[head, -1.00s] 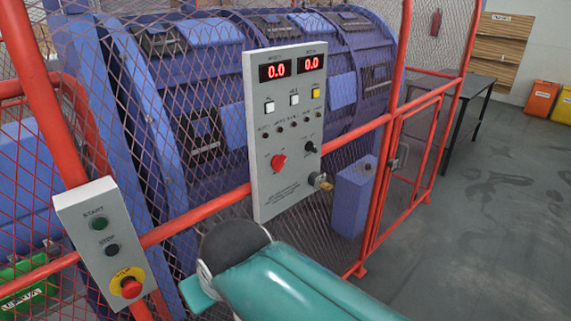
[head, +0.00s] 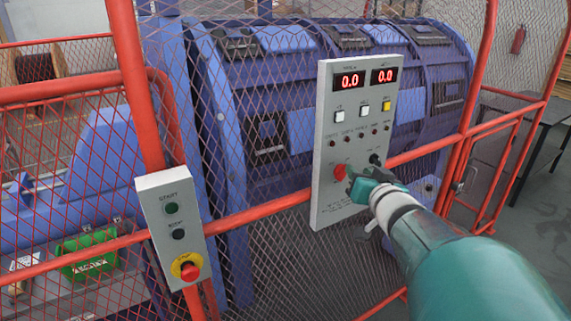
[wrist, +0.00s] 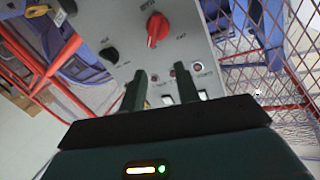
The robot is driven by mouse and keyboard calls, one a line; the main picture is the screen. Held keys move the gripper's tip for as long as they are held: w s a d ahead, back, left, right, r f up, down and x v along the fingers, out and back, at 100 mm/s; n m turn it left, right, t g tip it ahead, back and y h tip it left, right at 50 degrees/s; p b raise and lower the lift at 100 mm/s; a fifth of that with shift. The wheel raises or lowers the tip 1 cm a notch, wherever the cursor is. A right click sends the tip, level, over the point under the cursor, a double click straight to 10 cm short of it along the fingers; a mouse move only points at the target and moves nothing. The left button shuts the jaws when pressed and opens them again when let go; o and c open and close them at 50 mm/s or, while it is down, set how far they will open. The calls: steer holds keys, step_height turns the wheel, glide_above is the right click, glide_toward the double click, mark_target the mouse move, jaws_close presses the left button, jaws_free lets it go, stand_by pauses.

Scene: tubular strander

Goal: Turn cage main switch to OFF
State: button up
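The grey control panel (head: 330,120) hangs on the red cage frame. Its red rotary knob (head: 340,172) sits at the lower left of the panel face; it also shows in the wrist view (wrist: 157,29), with small labels too blurred to read surely. A black knob (head: 376,160) is right of it, and left of it in the wrist view (wrist: 109,54). My gripper (head: 358,184) is in front of the lower panel, close to the red knob. In the wrist view my gripper (wrist: 160,85) has its fingers apart with nothing between them. The panel's lower right is hidden by my arm.
A smaller START/STOP box (head: 172,225) with a red emergency button (head: 188,271) is mounted left of the panel. The red rail (head: 270,205) and mesh run behind both. A green crate (head: 88,258) lies inside the cage. Buttons and lamps sit above the knobs.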

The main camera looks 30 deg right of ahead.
steer(key=s+d+f+t+y, duration=0.1)
steer(key=s+d+f+y, duration=0.1)
steer(key=s+d, duration=0.1)
steer(key=m+t+y, duration=0.1)
steer(key=m+y, duration=0.1)
steer(key=y, duration=0.2)
glide_toward(346, 175)
steer(key=w, duration=0.8)
steer(key=shift+w+a, duration=0.1)
steer(key=shift+w, duration=0.15)
jaws_close()
